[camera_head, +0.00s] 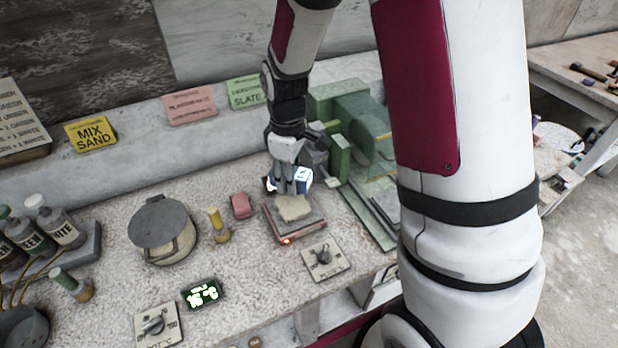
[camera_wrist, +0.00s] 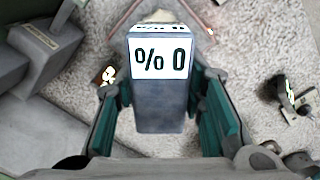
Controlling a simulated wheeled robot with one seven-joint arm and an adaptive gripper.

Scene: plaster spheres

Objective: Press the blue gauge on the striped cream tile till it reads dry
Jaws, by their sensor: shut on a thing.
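My gripper (camera_head: 290,186) is shut on the blue gauge (camera_wrist: 158,108), with a teal-padded finger on each side of it in the wrist view. The gauge is a blue-grey block with a lit white screen marked "% 0". In the head view its lit blue-white top (camera_head: 304,176) shows beside my fingers. A small cream piece (camera_head: 296,209) lies below the gripper on a grey slab (camera_head: 312,224); its stripes cannot be made out. The gauge hides part of this spot in the wrist view. I cannot tell whether the gauge touches the cream piece.
A small orange light (camera_head: 287,241) glows at the slab's front. A switch plate (camera_head: 325,258) stands in front. A pink block (camera_head: 241,205), a yellow-topped peg (camera_head: 217,224) and a lidded pot (camera_head: 164,231) are left. Green blocks (camera_head: 341,155) crowd the right and back.

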